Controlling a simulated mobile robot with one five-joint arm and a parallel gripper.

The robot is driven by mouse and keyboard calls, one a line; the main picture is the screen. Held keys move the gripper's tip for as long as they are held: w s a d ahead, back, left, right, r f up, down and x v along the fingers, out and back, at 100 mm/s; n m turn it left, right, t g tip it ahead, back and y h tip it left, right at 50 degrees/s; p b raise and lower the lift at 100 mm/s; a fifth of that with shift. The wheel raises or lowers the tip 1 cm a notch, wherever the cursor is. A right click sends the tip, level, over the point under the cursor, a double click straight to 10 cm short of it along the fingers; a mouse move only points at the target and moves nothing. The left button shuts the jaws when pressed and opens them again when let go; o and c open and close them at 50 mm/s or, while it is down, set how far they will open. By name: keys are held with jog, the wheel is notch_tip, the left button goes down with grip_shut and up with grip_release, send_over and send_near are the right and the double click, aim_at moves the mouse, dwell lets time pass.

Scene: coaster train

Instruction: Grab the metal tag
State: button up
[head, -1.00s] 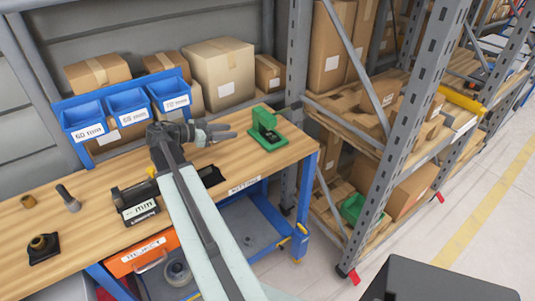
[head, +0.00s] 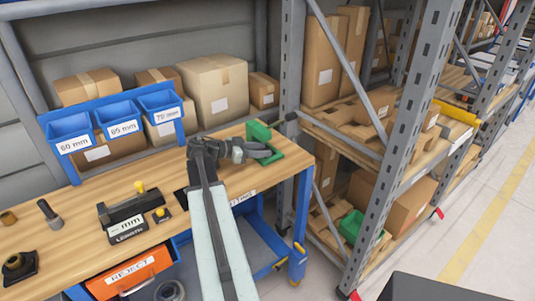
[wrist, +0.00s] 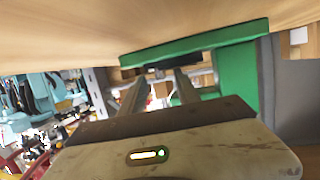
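I cannot make out the metal tag clearly in either view. A green stand (head: 259,132) is at the far right corner of the wooden workbench (head: 80,220), partly hidden behind my gripper (head: 264,151). In the wrist view, my gripper (wrist: 158,86) has its two fingers apart, pointing at the green base (wrist: 195,42) of the stand, whose upright (wrist: 238,75) is at the right. A small dark piece (wrist: 158,72) shows by the base between the fingertips; I cannot tell what it is. Nothing is clearly held.
Blue bins (head: 115,122) marked in mm hang at the back. A black gauge block (head: 135,208) with a yellow knob and dark fittings stand on the bench's left part. An orange reject drawer (head: 128,272) is below. A grey shelf rack (head: 400,140) is close right.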

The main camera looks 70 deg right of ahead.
jog(key=shift+s+d, duration=0.2)
grip_shut()
